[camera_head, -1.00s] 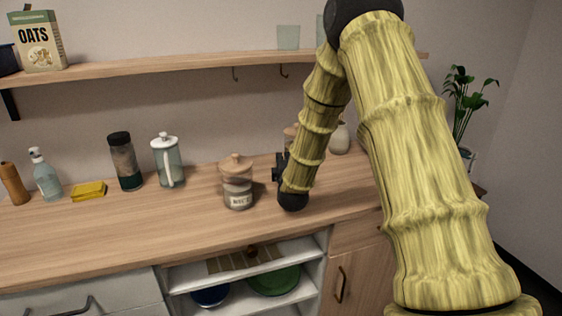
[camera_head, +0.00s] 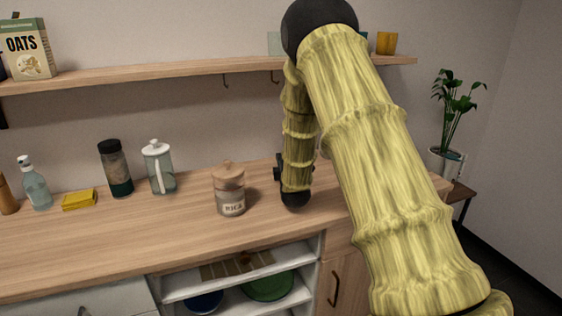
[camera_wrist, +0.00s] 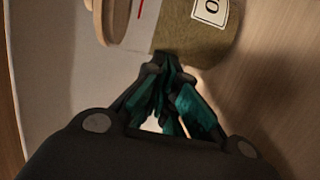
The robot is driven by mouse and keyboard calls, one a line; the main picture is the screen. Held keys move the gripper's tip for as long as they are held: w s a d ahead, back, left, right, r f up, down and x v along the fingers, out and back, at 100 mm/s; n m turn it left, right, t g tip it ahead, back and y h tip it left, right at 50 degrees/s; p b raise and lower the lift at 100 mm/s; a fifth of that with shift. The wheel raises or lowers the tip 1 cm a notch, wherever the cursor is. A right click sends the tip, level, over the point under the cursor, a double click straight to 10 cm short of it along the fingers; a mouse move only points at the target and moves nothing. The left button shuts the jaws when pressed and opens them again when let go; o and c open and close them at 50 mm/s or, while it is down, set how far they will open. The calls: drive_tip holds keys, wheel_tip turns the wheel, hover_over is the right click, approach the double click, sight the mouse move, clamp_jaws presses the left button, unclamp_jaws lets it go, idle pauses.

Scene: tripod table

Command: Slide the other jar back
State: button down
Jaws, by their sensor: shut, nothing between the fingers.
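A glass jar (camera_head: 229,190) with a wooden lid and a label reading RICE stands upright near the middle of the counter. My gripper (camera_head: 280,168) is to its right and apart from it, largely hidden by my forearm in the head view. In the wrist view, another jar (camera_wrist: 195,38) with a wooden lid, a white label and brownish-green contents is just beyond my fingertips. My shut gripper (camera_wrist: 165,65) holds nothing. Its fingertips overlap the jar's lower edge in the picture; I cannot tell whether they touch. My arm hides that jar in the head view.
The wooden counter (camera_head: 100,240) is clear in front of the rice jar. A glass pitcher (camera_head: 159,168), a dark-lidded bottle (camera_head: 115,168), a yellow sponge (camera_head: 79,200) and a spray bottle (camera_head: 35,185) stand to the left. A wooden shelf (camera_head: 150,76) with hooks runs above.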

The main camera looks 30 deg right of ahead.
idle(0.3)
drive_tip(key=shift+s+a, duration=0.2)
drive_tip(key=shift+a, duration=0.4)
drive_tip(key=a, duration=0.1)
drive_tip(key=s+a, duration=0.1)
drive_tip(key=a, duration=0.1)
drive_tip(key=shift+s, duration=0.2)
drive_tip(key=v, duration=0.9)
drive_tip(key=shift+s, duration=0.2)
drive_tip(key=shift+r, duration=0.1)
